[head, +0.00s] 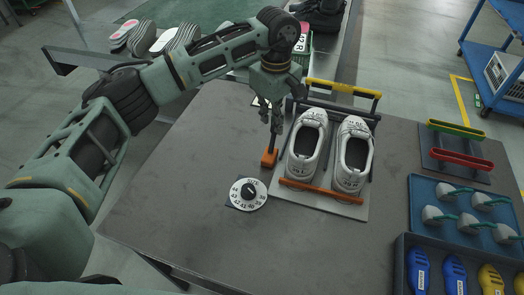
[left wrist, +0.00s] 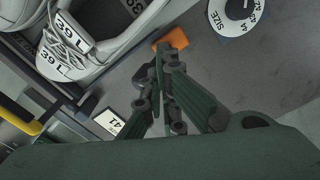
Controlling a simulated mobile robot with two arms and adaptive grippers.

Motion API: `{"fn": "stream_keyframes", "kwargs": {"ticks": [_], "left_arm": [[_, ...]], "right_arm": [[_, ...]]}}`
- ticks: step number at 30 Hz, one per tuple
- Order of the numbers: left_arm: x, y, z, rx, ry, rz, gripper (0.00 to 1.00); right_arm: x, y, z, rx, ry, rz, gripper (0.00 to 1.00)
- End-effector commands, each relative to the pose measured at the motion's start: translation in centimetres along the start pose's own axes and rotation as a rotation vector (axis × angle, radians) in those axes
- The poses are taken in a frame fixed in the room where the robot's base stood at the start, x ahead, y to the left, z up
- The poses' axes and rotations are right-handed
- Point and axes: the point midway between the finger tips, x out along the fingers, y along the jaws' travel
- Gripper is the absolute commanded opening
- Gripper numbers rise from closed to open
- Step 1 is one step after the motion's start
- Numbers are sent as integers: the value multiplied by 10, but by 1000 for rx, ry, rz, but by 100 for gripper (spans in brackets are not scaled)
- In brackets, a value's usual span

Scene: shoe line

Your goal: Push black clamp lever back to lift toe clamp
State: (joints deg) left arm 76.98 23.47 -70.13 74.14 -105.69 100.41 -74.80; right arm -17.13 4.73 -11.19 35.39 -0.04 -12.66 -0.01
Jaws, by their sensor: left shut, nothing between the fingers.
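Two white shoes (head: 306,145) (head: 353,154) lie side by side on a light plate in a fixture. An orange bar (head: 322,190) crosses their near ends, and a yellow-and-black bar (head: 343,89) stands at their far ends. My right gripper is out of view.
A white size dial (head: 249,194) lies on the table left of the fixture. A rack with green and red bars (head: 455,158), a blue tray (head: 424,200) and a dark crate (head: 400,262) are at the right. The table's front left is clear.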

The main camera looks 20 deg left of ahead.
Motion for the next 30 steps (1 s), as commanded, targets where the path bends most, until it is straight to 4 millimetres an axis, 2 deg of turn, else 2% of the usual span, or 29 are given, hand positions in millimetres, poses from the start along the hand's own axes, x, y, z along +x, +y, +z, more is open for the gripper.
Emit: {"fn": "stream_keyframes", "kwargs": {"ticks": [1,15,30], "left_arm": [[-7,0,0,0,0,1,0],[-44,0,0,0,1,0,0],[-46,0,0,0,0,-1,0]], "right_arm": [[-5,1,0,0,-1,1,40],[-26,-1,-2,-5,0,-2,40],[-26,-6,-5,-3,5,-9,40]]}}
